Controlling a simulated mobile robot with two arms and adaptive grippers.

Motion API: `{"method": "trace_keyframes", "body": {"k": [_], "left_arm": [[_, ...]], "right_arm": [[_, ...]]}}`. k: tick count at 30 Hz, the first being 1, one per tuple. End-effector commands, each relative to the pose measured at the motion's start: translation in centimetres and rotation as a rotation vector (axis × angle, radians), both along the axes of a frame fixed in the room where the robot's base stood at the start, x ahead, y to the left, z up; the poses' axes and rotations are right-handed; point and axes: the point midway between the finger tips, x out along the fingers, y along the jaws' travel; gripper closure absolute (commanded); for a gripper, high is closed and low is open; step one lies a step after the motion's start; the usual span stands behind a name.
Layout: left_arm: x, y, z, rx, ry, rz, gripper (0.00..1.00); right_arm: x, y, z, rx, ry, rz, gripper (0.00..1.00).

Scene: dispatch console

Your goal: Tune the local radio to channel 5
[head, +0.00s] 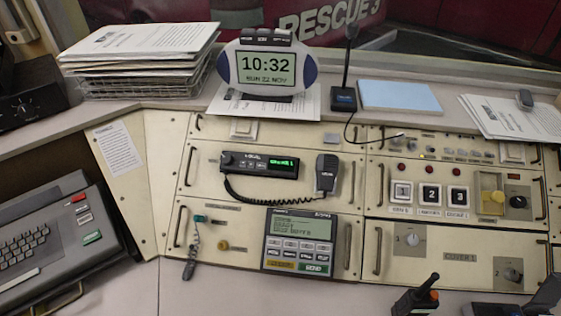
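The local radio (260,164) is a black unit set in the upper middle of the cream console panel. Its small green display (281,163) is lit; the text looks like a channel label ending in 1, but is too small to read surely. A round dark knob (227,159) sits at the radio's left end. A black microphone (327,173) hangs at its right, joined by a coiled cord (262,199) that loops below the radio.
Below the radio is a grey keypad unit (300,241). A clock (267,67), paper stacks (140,60) and a desk microphone (344,98) stand on the ledge above. A keyboard unit (45,245) is at left.

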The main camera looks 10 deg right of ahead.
Motion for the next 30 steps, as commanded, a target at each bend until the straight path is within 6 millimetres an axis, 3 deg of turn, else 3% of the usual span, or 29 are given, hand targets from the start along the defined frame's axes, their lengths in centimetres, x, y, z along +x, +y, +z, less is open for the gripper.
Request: {"method": "trace_keyframes", "body": {"k": [9, 16, 30], "left_arm": [[0.00, 0.01, 0.00, 0.000, 0.000, 0.001, 0.52], [0.01, 0.01, 0.01, 0.000, -0.001, 0.001, 0.99], [0.04, 0.00, 0.01, 0.000, -0.001, 0.002, 1.00]], "right_arm": [[0.02, 0.02, 0.00, 0.000, 0.000, 0.000, 0.56], [0.02, 0.06, 0.00, 0.001, -0.001, -0.001, 0.56], [0.04, 0.32, 0.00, 0.003, 0.000, -0.002, 0.56]]}}
